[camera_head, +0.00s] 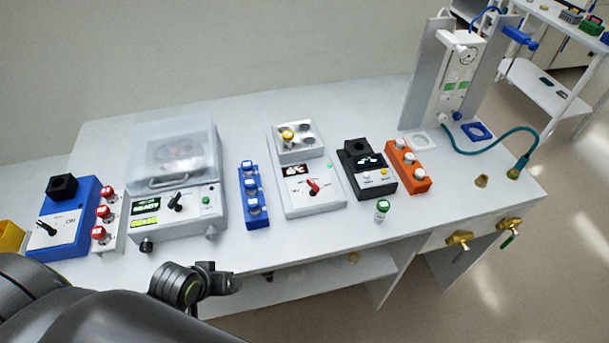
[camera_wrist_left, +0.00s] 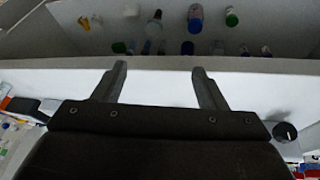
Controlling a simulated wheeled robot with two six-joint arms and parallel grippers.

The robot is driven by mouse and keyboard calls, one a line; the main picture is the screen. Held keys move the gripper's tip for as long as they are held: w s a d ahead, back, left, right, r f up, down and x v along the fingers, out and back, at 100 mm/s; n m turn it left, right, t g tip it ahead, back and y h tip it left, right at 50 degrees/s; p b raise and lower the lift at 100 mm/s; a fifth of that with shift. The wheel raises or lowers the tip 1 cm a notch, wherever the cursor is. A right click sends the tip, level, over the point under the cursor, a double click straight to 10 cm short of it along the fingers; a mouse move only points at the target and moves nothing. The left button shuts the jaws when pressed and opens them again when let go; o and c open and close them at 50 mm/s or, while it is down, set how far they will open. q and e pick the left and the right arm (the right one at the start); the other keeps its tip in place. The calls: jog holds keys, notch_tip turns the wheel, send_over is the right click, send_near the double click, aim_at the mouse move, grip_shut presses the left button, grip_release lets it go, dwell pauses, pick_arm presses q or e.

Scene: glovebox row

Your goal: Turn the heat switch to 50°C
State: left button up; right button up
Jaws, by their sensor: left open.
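The heating device (camera_head: 312,202) is a white box near the middle of the table, with a metal block on top. Its red switch knob (camera_head: 313,186) sits on the sloped front, among small dial marks too fine to read. A small black display (camera_head: 295,170) beside it shows blurred characters. My left gripper (camera_head: 236,279) is in front of the table's front edge, left of and well apart from the knob. In the left wrist view the gripper (camera_wrist_left: 160,78) is open and empty, pointing toward the table edge and the shelf below. My right gripper is not in view.
A centrifuge (camera_head: 178,170) stands left of the heating device, with a blue tube rack (camera_head: 251,195) between. A black device (camera_head: 365,168), an orange rack (camera_head: 408,168) and a green-capped vial (camera_head: 382,210) are on the right. Brass valves (camera_head: 459,239) stick out at the front right.

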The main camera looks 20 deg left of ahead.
pick_arm(q)
jog(key=w+d+r+n+t+h, duration=0.1)
jog(key=w+n, duration=0.2)
jog(key=w+d+r+n+t+h, duration=0.1)
jog(key=w+n+h, duration=0.1)
jog(key=w+n, duration=0.1)
jog(key=w+d+r+n+t+h, duration=0.1)
jog(key=w+n, duration=0.2)
jog(key=n, duration=0.2)
jog(key=shift+r, duration=0.4)
jog(key=w+a+r+n+t+h, duration=0.1)
jog(key=w+r+n+t+h, duration=0.2)
jog(key=w+r+n, duration=0.7)
jog(key=n+p, duration=0.2)
jog(key=n, duration=0.2)
send_near(312, 183)
jog(key=x, duration=0.8)
jog(key=shift+w+d+f, duration=0.2)
jog(key=shift+d, duration=0.05)
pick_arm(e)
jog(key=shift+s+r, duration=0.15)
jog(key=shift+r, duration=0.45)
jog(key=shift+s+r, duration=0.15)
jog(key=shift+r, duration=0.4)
